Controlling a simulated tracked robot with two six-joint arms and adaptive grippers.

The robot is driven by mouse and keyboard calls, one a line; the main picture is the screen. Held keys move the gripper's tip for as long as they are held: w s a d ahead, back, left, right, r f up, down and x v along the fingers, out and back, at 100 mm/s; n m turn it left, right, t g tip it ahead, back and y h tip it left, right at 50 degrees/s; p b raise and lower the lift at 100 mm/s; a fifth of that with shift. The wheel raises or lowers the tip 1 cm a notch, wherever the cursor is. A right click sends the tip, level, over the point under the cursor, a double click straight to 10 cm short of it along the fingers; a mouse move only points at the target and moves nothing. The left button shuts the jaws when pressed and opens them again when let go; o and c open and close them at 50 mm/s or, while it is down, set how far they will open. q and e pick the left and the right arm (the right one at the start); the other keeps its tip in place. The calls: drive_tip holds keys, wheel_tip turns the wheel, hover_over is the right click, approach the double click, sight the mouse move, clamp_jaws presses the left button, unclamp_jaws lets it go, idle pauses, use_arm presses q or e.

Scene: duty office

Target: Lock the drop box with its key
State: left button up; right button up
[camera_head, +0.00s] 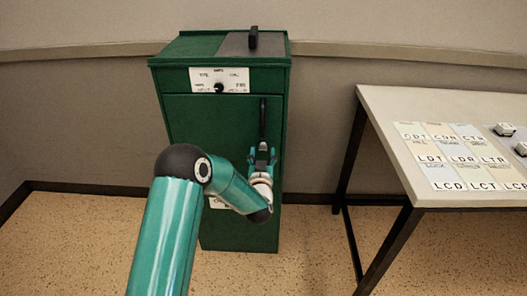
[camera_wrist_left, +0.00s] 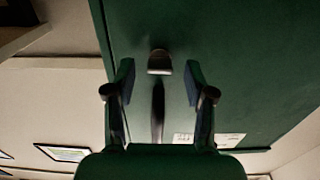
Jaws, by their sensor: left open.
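The green drop box (camera_head: 185,135) stands upright against the wall in the head view. Its top has a grey lid with a black grip (camera_head: 253,38). Its front has a white label with a black knob (camera_head: 219,88) and, below, a shut door with an upright dark handle (camera_head: 263,115). My left gripper (camera_head: 262,148) is at the lower part of this handle. In the left wrist view its two fingers (camera_wrist_left: 160,80) are apart, with the dark handle (camera_wrist_left: 158,108) between them; contact cannot be told. I see no key. My right gripper is not in view.
A table (camera_head: 390,112) with dark legs stands to the right of the box. It bears a sheet of lettered cards (camera_head: 450,150) and small pale objects (camera_head: 505,129). A second white label, partly hidden, is low on the door. Floor between box and table is clear.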

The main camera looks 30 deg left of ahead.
use_arm(q)
drive_tip(key=shift+x, duration=1)
clamp_jaws()
